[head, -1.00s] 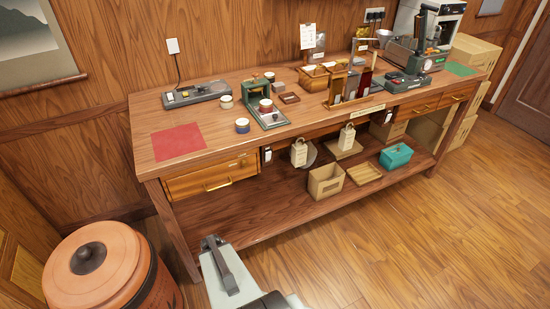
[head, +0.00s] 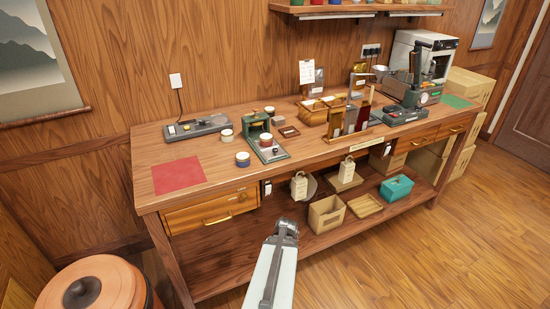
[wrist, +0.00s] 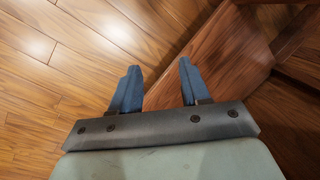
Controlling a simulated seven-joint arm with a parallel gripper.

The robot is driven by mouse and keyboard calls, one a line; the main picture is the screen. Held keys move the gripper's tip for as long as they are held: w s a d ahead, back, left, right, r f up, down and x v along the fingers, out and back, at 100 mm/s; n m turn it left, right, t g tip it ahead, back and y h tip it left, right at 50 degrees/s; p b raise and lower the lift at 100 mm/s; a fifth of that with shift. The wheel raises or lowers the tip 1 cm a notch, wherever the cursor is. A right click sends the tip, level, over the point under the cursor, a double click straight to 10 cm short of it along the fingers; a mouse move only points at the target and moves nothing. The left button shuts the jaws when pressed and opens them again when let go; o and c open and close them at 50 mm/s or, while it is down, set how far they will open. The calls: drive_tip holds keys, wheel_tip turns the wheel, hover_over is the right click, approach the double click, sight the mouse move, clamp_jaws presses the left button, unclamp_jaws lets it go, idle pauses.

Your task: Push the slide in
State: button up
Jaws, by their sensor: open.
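A small green-framed press (head: 256,124) stands on the workbench, left of its middle. A grey metal slide plate (head: 272,154) sticks out from its front towards the bench's front edge. A round tin with a red band (head: 266,140) sits on the plate. How far the slide reaches under the frame is too small to tell. My gripper (head: 287,226) is in front of the bench, below its top and apart from the press. In the wrist view its two blue fingers (wrist: 158,84) are spread and empty, over the wooden floor and a wooden board.
On the workbench (head: 330,152), a tin (head: 243,159) stands left of the plate and another tin (head: 227,136) farther back. A red mat (head: 178,175) lies at left. A wooden rack (head: 345,125) stands right of the press. The lower shelf holds a cardboard box (head: 326,214).

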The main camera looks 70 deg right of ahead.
drive_tip(key=s+d+r+m+t+h, duration=0.2)
drive_tip(key=s+d+r+t, duration=0.1)
drive_tip(key=s+d+r, duration=0.4)
drive_tip(key=n+t+h, duration=0.8)
drive_tip(key=n+t, duration=0.1)
drive_tip(key=t, duration=0.1)
approach(277, 150)
drive_tip(key=v, duration=0.3)
drive_tip(key=w+d+n, duration=0.1)
drive_tip(key=w+d, duration=0.1)
drive_tip(key=w, duration=0.2)
drive_tip(key=w+d+n, duration=0.1)
drive_tip(key=w+d, duration=0.1)
drive_tip(key=w, duration=0.2)
drive_tip(key=w+d+n, duration=0.1)
drive_tip(key=w+d, duration=0.1)
drive_tip(key=w, duration=0.2)
drive_tip(key=shift+w+d+f+n, duration=0.15)
drive_tip(key=shift+d+f+n, duration=0.1)
drive_tip(key=shift+d+n, duration=0.15)
clamp_jaws()
